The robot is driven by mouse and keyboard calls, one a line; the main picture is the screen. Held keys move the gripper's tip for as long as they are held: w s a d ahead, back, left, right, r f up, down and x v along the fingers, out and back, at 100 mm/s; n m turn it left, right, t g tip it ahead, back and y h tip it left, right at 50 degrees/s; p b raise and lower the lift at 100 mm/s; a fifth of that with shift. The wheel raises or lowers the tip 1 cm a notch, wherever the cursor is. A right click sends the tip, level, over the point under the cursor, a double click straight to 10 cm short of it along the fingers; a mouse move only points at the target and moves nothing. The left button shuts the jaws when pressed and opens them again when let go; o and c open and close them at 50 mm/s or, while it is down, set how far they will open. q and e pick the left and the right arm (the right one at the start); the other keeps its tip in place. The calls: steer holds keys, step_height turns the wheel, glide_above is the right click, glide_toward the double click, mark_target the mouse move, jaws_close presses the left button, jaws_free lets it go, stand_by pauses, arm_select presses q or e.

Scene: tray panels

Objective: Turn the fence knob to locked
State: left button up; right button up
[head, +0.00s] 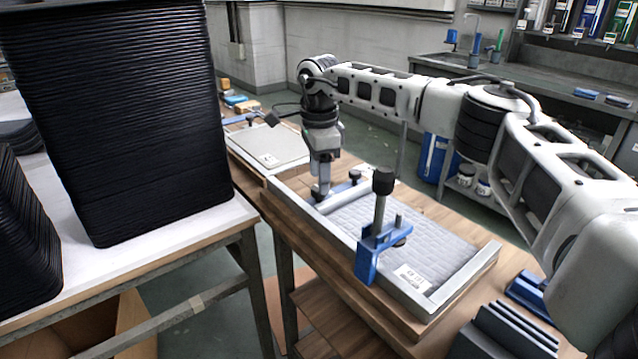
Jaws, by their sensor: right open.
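A tray panel with a grey quilted pad (410,232) and a metal rim lies on the wooden bench. A pale bar (345,197) runs across its far end, with a small dark knob (355,176) on a blue part beside it. A blue clamp (369,258) with a tall post and black knob (383,180) stands on the tray's near-left edge. I cannot tell which knob is the fence knob, nor its setting. My right gripper (320,188) points down at the tray's far-left corner, left of the small knob, with no object visible in it. My left gripper is out of view.
A second panel (268,149) lies farther back on the bench. Tall stacks of black trays (120,120) stand on the white table at left. Dark slotted blocks (510,335) sit at the near right. My right arm spans above the bench's right side.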

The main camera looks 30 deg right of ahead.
steer(key=shift+f, duration=1.25)
steer(key=c, duration=1)
